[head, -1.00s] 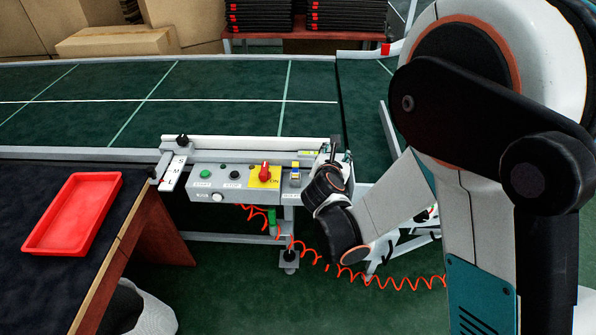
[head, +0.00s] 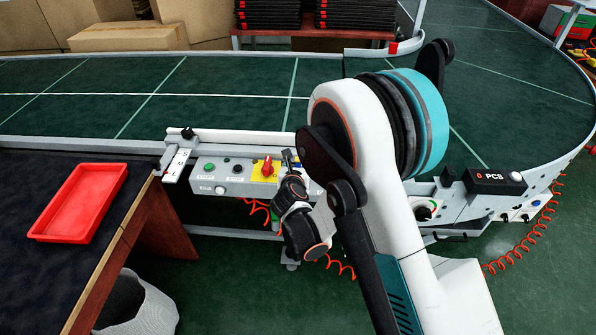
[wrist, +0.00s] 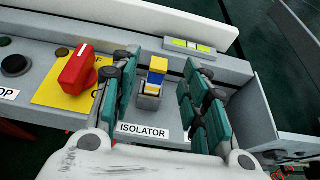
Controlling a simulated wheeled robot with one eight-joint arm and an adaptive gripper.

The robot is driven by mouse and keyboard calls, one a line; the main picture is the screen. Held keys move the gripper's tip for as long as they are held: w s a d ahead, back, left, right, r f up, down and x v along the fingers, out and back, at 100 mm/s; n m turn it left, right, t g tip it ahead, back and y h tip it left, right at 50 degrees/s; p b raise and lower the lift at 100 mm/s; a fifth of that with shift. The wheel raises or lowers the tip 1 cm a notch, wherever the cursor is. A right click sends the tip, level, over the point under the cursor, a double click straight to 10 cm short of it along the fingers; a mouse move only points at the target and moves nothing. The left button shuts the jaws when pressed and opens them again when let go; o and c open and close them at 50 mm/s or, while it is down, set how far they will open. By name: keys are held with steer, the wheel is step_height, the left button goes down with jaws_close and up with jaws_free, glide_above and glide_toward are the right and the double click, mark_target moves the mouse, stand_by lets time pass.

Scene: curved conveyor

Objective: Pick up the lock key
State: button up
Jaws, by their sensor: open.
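The lock key is most likely the blue and yellow piece (wrist: 157,72) set upright in a small grey socket above the "ISOLATOR" label in the wrist view. My gripper (wrist: 162,60) is open, with its teal fingers to the left and right of the key. A gap shows on both sides, so the fingers do not appear to touch it. In the head view my gripper (head: 289,160) is over the right part of the grey control panel (head: 212,177), and my arm hides the key there.
A red rotary switch (wrist: 80,72) on a yellow plate is close to the left finger. A yellow-green level strip (wrist: 188,44) lies behind the key. The green conveyor (head: 150,100) runs behind the panel. A red tray (head: 85,203) is on the dark table at left.

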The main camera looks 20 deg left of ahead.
mark_target(298, 160)
steer(key=shift+b+x, duration=1.3)
steer(key=shift+x, duration=1.45)
steer(key=shift+s, duration=0.1)
steer(key=shift+c, duration=0.6)
jaws_close()
